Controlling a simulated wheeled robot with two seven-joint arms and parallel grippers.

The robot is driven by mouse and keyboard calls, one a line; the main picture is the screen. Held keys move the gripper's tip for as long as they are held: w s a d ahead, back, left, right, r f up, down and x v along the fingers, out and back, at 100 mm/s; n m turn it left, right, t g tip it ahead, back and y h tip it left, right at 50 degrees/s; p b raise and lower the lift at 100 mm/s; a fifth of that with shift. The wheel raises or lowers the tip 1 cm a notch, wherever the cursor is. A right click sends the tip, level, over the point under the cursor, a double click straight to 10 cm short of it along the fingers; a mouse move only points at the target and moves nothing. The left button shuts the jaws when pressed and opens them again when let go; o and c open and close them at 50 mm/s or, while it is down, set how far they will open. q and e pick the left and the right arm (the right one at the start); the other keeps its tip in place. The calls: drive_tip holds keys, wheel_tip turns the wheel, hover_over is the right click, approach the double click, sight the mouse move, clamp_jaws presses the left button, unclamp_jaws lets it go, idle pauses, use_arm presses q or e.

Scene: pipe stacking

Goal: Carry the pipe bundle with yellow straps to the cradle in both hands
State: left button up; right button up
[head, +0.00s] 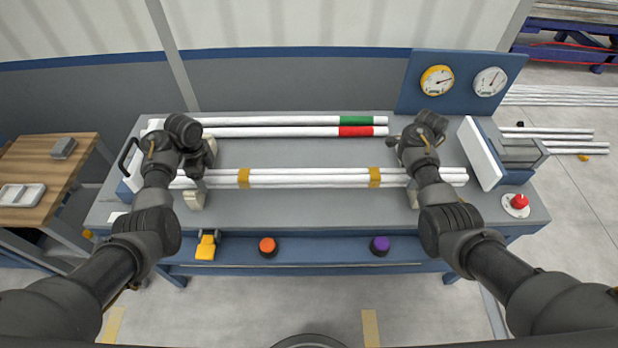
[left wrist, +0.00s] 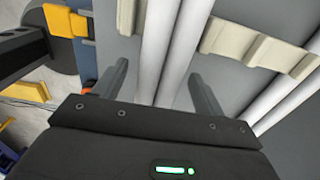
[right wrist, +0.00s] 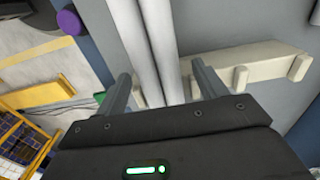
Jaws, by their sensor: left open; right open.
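The pipe bundle with yellow straps (head: 310,181), white pipes lying side by side, runs left to right along the front of the grey bench. It lies across cream notched supports (head: 194,201), apparently the cradle; one shows in the left wrist view (left wrist: 262,50) and another in the right wrist view (right wrist: 262,62). My left gripper (head: 197,166) is open near the bundle's left end, with pipes (left wrist: 158,50) between its fingers. My right gripper (head: 408,163) is open near the right end, with pipes (right wrist: 152,40) between its fingers. Neither gripper visibly clamps the bundle. Contact is unclear.
Other white pipes with green (head: 356,120) and red (head: 356,131) bands lie behind the bundle. White-faced blocks flank the bench, one at the right (head: 479,153). A red button (head: 519,202) sits at the right corner. Orange (head: 268,247) and purple (head: 379,246) knobs line the front.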

use_arm(q)
drive_tip(key=shift+f, duration=0.65)
use_arm(e)
drive_tip(key=shift+f, duration=0.7)
drive_tip(key=shift+s, duration=0.1)
use_arm(q)
drive_tip(key=c, duration=0.4)
use_arm(e)
drive_tip(key=c, duration=0.4)
use_arm(q)
clamp_jaws()
use_arm(e)
clamp_jaws()
use_arm(q)
drive_tip(key=shift+r, duration=0.1)
